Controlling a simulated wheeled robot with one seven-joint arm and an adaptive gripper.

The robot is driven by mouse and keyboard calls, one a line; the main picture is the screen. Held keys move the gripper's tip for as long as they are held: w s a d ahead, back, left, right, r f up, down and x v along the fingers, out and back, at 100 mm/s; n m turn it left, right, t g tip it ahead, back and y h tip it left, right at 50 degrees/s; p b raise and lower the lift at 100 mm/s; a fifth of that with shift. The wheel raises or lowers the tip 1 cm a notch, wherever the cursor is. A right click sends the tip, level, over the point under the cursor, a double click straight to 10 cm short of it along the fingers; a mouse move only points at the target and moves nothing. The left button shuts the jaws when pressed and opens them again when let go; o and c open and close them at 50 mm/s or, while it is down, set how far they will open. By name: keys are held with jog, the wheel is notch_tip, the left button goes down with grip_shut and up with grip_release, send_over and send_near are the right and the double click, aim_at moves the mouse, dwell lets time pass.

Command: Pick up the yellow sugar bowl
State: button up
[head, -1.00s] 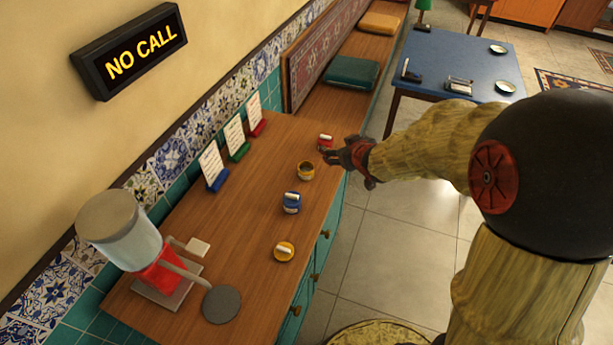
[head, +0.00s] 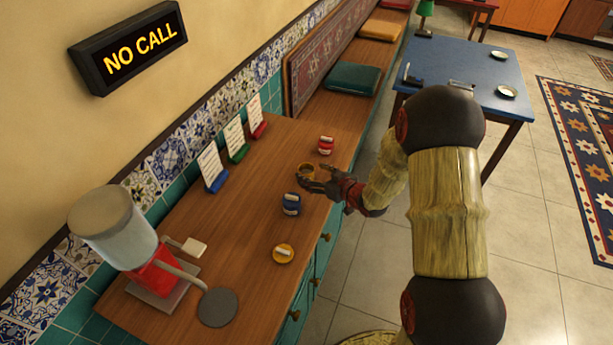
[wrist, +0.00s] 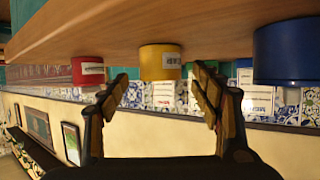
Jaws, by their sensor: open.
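The yellow sugar bowl (head: 305,170) stands on the wooden counter between a red bowl (head: 326,145) and a blue bowl (head: 291,204). Its top looks open, without a lid. My gripper (head: 314,178) is open and low beside it, on the side toward the counter's front edge. In the upside-down wrist view, the yellow bowl (wrist: 160,62), with a small white label, lies between and beyond the two fingertips (wrist: 160,82). I cannot tell whether a finger touches it. The fingers hide part of it in the head view.
The blue bowl also shows right in the wrist view (wrist: 285,52). Several cards stand along the wall. A red dispenser (head: 155,270) stands at the left.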

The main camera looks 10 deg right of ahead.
aim_at(302, 167)
jog(key=b+x, duration=0.1)
jog(key=x, duration=0.3)
jog(key=shift+w+a+b, duration=0.1)
jog(key=shift+b, duration=0.2)
jog(key=shift+r, duration=0.15)
jog(key=shift+c, duration=1)
jog(key=c, duration=1.1)
jog(key=shift+c, duration=0.4)
jog(key=shift+r, duration=0.1)
